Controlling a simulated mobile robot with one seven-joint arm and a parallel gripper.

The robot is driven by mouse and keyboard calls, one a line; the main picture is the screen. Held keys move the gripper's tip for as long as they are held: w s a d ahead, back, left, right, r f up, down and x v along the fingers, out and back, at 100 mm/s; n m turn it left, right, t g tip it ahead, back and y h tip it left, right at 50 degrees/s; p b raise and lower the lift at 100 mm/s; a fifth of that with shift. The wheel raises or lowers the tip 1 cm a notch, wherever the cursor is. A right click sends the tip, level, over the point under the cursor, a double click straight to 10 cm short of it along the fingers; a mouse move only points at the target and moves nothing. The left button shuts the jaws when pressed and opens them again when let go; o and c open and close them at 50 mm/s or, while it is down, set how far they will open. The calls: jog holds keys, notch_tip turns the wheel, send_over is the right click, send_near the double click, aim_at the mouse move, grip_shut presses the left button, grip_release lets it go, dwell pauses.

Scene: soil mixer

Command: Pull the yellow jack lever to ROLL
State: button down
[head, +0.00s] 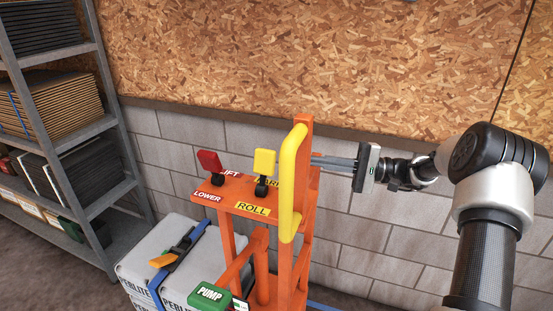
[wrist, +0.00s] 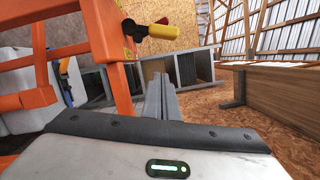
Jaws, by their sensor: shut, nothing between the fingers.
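The yellow jack lever (head: 264,163) has a square yellow knob on a dark stem and stands on the orange jack's top plate. It is between a partly hidden yellow label behind it and the ROLL label (head: 252,208) in front. In the wrist view the yellow knob (wrist: 163,31) is above and beyond the fingers, apart from them. My gripper (head: 318,160) is right of the lever, pointing left, with its fingertips near the orange upright, which may hide their ends. In the wrist view my gripper (wrist: 159,85) is shut and empty.
A red lever (head: 209,162) stands left of the yellow one, by LIFT and LOWER labels. The yellow grab handle (head: 291,185) and orange upright (head: 304,200) stand between my gripper and the lever. Perlite bags (head: 165,262) lie below; a grey shelf (head: 110,125) is at left.

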aim_at(274, 161)
dwell(0.3)
jog(key=a, duration=0.3)
jog(key=s+a+r, duration=0.1)
jog(key=a, duration=0.3)
jog(key=a+r, duration=0.1)
jog(key=a, duration=0.3)
jog(key=shift+s, duration=0.4)
jog(key=shift+s+a, duration=0.1)
jog(key=shift+s, duration=0.25)
jog(key=n+b, duration=0.1)
jog(key=s+n+b, duration=0.2)
jog(key=shift+a+r+h+b, duration=0.3)
jog(key=shift+a+r, duration=0.05)
jog(key=shift+r, duration=0.05)
jog(key=s+n+b, duration=0.1)
jog(key=n+b, duration=0.2)
jog(key=s+a+r+n+h+b, duration=0.1)
jog(key=b, duration=0.1)
jog(key=shift+s, duration=0.35)
jog(key=shift+r+n, duration=0.1)
jog(key=shift+n, duration=0.2)
